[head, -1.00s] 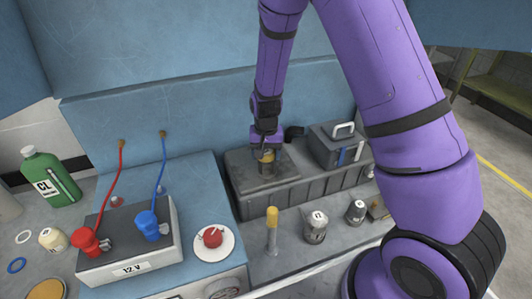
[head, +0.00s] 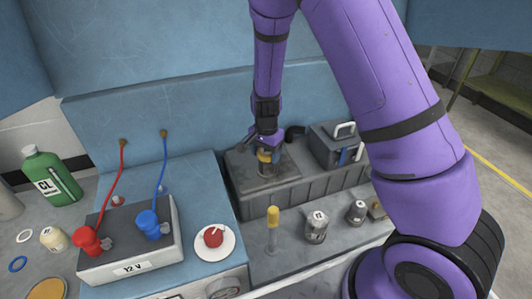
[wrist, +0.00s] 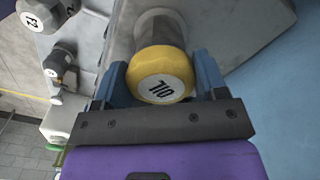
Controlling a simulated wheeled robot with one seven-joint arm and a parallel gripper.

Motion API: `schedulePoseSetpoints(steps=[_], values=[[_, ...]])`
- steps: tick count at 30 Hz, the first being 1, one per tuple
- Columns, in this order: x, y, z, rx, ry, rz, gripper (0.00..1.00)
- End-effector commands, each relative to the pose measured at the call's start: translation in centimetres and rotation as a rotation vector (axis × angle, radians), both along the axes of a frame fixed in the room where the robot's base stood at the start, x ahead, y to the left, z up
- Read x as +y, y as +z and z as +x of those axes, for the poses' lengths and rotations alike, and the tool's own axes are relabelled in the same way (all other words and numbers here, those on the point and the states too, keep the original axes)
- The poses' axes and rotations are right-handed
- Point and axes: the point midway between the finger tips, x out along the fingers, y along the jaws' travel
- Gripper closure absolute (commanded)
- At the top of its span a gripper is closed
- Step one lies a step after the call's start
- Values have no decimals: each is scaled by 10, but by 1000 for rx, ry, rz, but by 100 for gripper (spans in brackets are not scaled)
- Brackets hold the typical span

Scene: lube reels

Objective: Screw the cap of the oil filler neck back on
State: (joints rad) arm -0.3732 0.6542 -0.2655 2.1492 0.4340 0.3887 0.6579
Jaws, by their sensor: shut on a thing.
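The yellow cap (wrist: 163,72) with a white "OIL" label sits at the end of the grey filler neck (wrist: 157,24) in the wrist view. My gripper (wrist: 164,82) is shut on the cap, with one blue finger on each side of it. In the head view my gripper (head: 266,151) points down over the dark engine cover (head: 243,163), and the cap (head: 264,157) shows as a small yellow band above the neck (head: 267,170). The cap looks in line with the neck. I cannot tell whether its thread is engaged, and the fingers partly hide it.
A grey box with a white handle (head: 345,128) stands right of the neck. A yellow-topped post (head: 272,217) and labelled grey caps (head: 317,222) stand in front. The battery (head: 130,245) with red and blue clamps is at left, beside a white dish (head: 215,242).

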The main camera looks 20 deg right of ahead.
Motion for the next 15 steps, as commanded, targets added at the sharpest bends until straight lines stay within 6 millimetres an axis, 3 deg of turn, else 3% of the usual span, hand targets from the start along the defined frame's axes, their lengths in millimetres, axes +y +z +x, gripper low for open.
schedulePoseSetpoints(steps=[10,11,14,15], values=[[0,0,0,1,-115,1,57],[0,0,0,1,-114,1,30],[0,0,0,1,-114,1,7],[0,0,0,1,-114,1,5]])
